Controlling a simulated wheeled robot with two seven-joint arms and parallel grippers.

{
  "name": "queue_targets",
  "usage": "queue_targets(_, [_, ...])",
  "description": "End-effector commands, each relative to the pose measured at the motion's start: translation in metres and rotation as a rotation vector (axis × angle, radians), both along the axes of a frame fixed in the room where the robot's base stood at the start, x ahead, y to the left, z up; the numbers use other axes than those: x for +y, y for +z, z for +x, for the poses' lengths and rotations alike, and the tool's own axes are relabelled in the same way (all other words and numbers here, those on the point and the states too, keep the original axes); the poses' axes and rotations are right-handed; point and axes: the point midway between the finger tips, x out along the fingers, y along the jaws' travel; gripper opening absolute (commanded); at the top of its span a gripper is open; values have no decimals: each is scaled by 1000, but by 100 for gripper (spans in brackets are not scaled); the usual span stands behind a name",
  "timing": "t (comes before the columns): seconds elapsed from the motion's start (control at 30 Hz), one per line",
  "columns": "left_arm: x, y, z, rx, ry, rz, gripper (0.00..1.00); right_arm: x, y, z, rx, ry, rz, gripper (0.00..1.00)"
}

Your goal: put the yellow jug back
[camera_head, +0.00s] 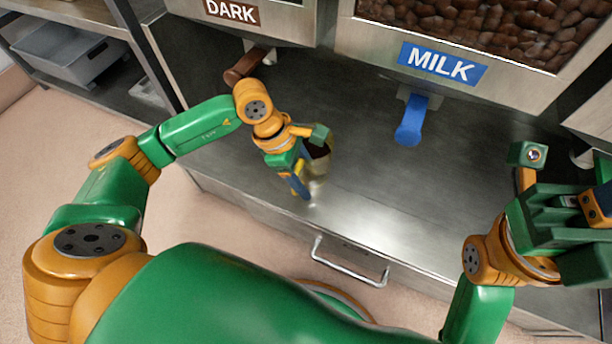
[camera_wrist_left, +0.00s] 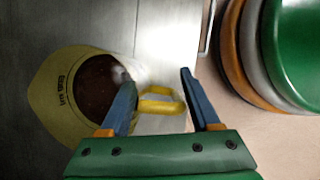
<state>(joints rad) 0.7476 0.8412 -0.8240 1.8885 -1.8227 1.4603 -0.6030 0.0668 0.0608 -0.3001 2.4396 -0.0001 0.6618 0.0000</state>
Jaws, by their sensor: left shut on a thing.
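The yellow jug (camera_wrist_left: 48,108) shows in the left wrist view with its wide rim and spout to the left and dark brown contents inside. Its yellow handle (camera_wrist_left: 160,101) lies between the fingers of my left gripper (camera_wrist_left: 160,96), which is shut on it. In the head view the jug (camera_head: 319,166) is partly hidden behind the hand of my left gripper (camera_head: 303,178), over the steel counter below the dispensers. I cannot tell whether its base touches the counter. My right gripper (camera_head: 582,207) is at the right edge, and its jaws do not show clearly.
The DARK dispenser's brown spout (camera_head: 244,67) is behind my left wrist. The MILK dispenser's blue spout (camera_head: 410,120) hangs right of the jug. The steel counter (camera_head: 400,195) is clear between the jug and my right arm. A drawer handle (camera_head: 348,264) is on the front.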

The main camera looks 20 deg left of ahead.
Motion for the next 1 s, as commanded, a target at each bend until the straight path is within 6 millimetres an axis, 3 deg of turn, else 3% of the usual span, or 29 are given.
queue_targets(0.03, [0, -1, 0, 0, 0, 0, 71, 0, 0, -1, -4, 0, 0, 0])
queue_targets(0.1, [0, 0, 0, 0, 0, 0, 90, 0, 0, 0, -2, 0, 0, 0])
queue_targets(0.13, [0, 0, 0, 0, 0, 0, 93, 0, 0, 0, -2, 0, 0, 0])
queue_targets(0.47, [0, 4, 0, -1, 0, 0, 93, 0, 5, -2, -8, 1, 0, 0])
queue_targets(0.8, [28, 77, -4, -2, 2, 1, 93, 1, 5, 13, 172, -8, -19, 0])
queue_targets(1.0, [42, 107, -6, -2, 2, 1, 93, 5, 8, 19, 245, -19, -45, 0])
